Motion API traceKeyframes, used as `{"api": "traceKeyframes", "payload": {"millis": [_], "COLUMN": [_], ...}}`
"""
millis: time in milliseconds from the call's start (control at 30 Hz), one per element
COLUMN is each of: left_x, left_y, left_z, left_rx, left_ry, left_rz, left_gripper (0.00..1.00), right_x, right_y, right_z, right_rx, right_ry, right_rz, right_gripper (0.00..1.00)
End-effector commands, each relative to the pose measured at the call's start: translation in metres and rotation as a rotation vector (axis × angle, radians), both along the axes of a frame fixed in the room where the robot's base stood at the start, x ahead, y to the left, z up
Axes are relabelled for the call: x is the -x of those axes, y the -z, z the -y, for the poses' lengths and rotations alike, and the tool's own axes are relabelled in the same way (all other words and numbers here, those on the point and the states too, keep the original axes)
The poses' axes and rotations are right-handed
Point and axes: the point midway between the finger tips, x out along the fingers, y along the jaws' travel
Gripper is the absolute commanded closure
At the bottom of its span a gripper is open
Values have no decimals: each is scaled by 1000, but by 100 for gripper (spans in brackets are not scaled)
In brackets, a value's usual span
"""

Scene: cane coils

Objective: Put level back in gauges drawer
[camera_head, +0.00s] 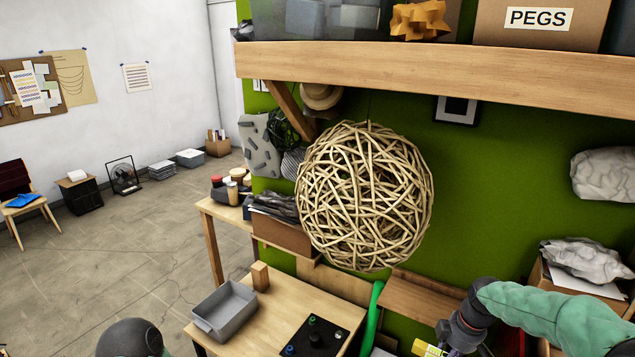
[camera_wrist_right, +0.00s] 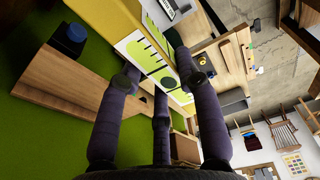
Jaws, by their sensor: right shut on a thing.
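My right gripper (camera_wrist_right: 160,82) is shut on a yellow level with lime-green and white faces; the level (camera_wrist_right: 147,48) lies across its fingertips in the right wrist view. In the head view only a small yellow end of the level (camera_head: 427,348) shows at the bottom edge, beside my dark right wrist. The rest is cut off by the frame. I cannot make out a drawer marked for gauges in either view. A dark rounded part of my left arm shows at the bottom left, but its gripper is out of frame.
A large woven cane ball (camera_head: 365,196) hangs ahead, below a thick wooden shelf (camera_head: 440,78). A workbench (camera_head: 265,312) holds a grey tray (camera_head: 225,310) and a black panel with knobs (camera_head: 314,338). A wooden ledge (camera_head: 425,297) is left of my right wrist.

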Motion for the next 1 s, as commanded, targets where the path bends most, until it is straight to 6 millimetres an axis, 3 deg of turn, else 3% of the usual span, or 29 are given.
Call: {"api": "traceKeyframes", "payload": {"millis": [433, 1000], "left_x": [0, -1], "left_y": [47, 152], "left_z": [0, 0], "left_rx": [0, 0], "left_ry": [0, 0], "left_rz": [1, 1], "left_gripper": [60, 60], "right_x": [-2, -1], "right_y": [55, 175], "right_z": [-25, -85], "right_rx": [-1, -1], "right_ry": [168, 584], "right_rz": [0, -1], "right_gripper": [100, 100]}}
